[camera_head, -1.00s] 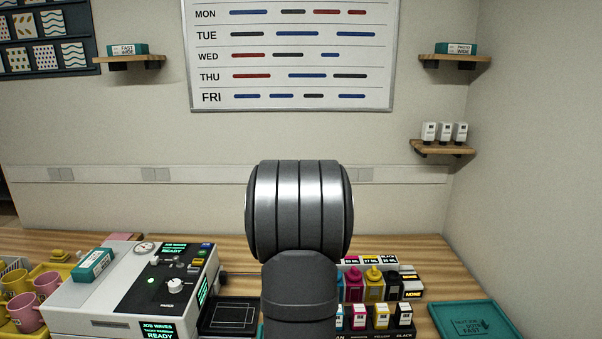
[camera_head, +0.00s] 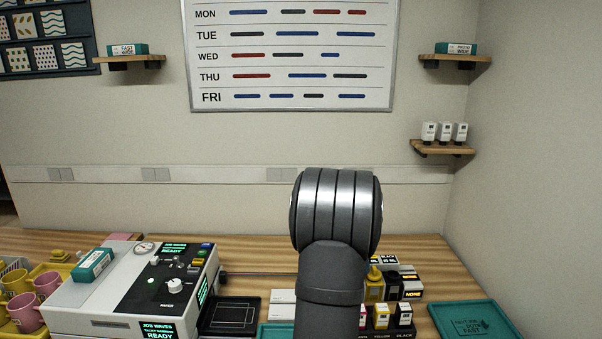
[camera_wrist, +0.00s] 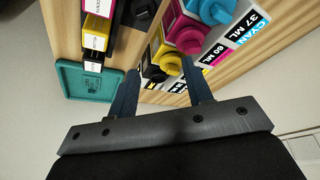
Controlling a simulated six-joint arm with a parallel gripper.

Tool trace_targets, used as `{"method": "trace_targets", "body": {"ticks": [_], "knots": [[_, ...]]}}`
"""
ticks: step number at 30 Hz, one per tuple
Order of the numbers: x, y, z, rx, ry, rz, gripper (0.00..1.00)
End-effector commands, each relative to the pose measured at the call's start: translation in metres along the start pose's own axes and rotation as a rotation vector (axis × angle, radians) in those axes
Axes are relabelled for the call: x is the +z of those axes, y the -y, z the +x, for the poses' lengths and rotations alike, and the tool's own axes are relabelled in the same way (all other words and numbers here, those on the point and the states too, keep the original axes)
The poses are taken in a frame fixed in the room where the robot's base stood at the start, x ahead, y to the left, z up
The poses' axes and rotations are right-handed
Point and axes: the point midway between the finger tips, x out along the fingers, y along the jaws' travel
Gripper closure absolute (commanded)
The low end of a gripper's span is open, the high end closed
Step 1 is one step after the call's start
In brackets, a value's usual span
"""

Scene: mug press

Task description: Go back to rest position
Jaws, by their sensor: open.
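My gripper (camera_wrist: 162,95) shows in the wrist view with its two dark blue fingers apart and nothing held between them. It hangs above the ink area at the right of the bench, with ink bottles beyond the fingertips. A yellow bottle (camera_wrist: 166,58) and a magenta bottle (camera_wrist: 187,33) show near the fingers. In the head view my arm stands in front of the bench's middle right and hides part of the ink rack; the gripper itself is out of that view.
A press (camera_head: 135,290) stands on the left, with mugs (camera_head: 28,312) beside it. A dark tray (camera_head: 230,316) lies right of the press. Ink boxes (camera_head: 404,315) stand right of my arm. A teal tray (camera_head: 474,320) is at the far right.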

Motion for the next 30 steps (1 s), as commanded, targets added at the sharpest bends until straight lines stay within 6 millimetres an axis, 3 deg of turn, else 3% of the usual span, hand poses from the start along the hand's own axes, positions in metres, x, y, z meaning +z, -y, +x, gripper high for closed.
{"method": "trace_targets", "body": {"ticks": [9,15,30], "knots": [[-0.053,-0.038,0.007,0.077,-0.003,0.196,0.54],[-0.076,-0.058,0.009,0.115,-0.005,0.293,0.54],[-0.089,-0.071,0.011,0.138,-0.007,0.349,0.54]]}}
